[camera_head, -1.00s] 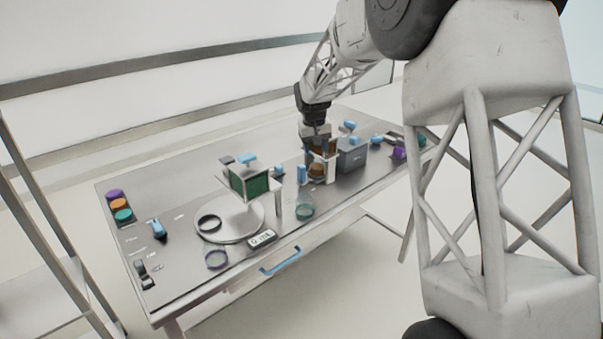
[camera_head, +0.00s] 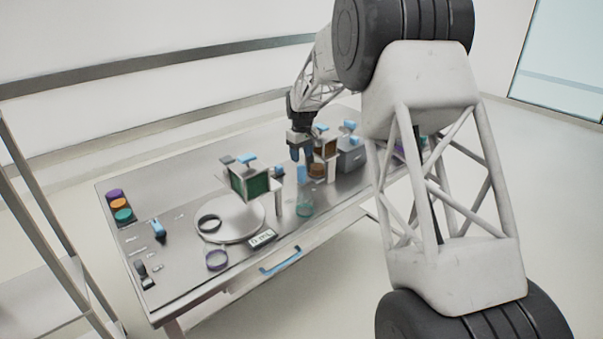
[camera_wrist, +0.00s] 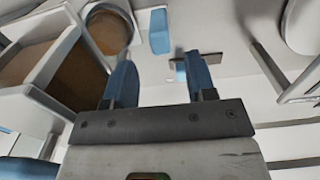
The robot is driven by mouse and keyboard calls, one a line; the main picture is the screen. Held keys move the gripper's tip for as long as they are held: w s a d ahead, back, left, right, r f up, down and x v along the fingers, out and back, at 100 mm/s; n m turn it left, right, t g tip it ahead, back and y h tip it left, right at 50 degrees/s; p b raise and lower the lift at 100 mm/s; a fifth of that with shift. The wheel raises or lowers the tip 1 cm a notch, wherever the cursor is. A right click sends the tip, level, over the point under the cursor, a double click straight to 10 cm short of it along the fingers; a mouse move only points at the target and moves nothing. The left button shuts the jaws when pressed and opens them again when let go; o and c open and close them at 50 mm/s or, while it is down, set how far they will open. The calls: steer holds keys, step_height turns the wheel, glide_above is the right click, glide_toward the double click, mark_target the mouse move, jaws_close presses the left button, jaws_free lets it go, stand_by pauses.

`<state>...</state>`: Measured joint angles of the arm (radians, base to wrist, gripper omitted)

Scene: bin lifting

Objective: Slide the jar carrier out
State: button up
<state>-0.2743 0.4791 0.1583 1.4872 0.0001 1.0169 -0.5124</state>
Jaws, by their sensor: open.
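My gripper (camera_head: 302,157) is open, with its two blue fingers pointing down above the table; its fingers also show in the wrist view (camera_wrist: 159,78), with nothing between them. A white-framed holder with a brown panel (camera_head: 325,148) stands just right of the gripper in the head view. A brown round jar (camera_head: 316,170) is low beside it. In the wrist view a white-walled holder with brown inside (camera_wrist: 30,62) and a round brown-filled jar (camera_wrist: 108,33) lie left of the fingers, apart from them. I cannot tell for sure which piece is the jar carrier.
A grey box (camera_head: 350,159) is to the right. A green-panelled holder (camera_head: 249,184) stands by a round plate (camera_head: 230,222) at left.

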mark_target(301, 166)
steer(key=shift+f, duration=3.9)
jaws_close()
